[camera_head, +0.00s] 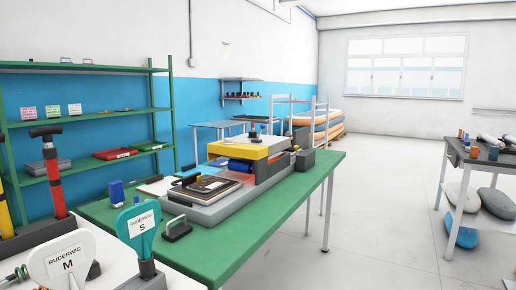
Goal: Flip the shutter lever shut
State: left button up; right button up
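On the green table (276,233) stands a grey machine (225,207) with a yellow block (240,148) and a blue part below it. A small upright red and black piece (252,132) stands on the yellow block. A dark framed panel (205,187) lies on the front part of the machine. A black handle (178,229) sits at the machine's front left corner. I cannot tell which of these parts is the shutter lever, or whether it is open or shut. Neither of my grippers is in view.
In front, a white table (115,243) holds a white M paddle (64,262), a teal S paddle (138,229) and a red pump (51,172). A green shelf (92,117) lines the left wall. Floor (385,215) is clear between the green table and a right-hand table (487,178).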

aim_at(262, 127)
jog(key=i+l+u, duration=0.15)
jog(key=l, duration=0.2)
jog(key=i+l+u, duration=0.35)
jog(key=l, duration=0.4)
jog(key=i+l+u, duration=0.2)
jog(key=l, duration=0.2)
jog(key=i+l+u, duration=0.15)
jog(key=l, duration=0.3)
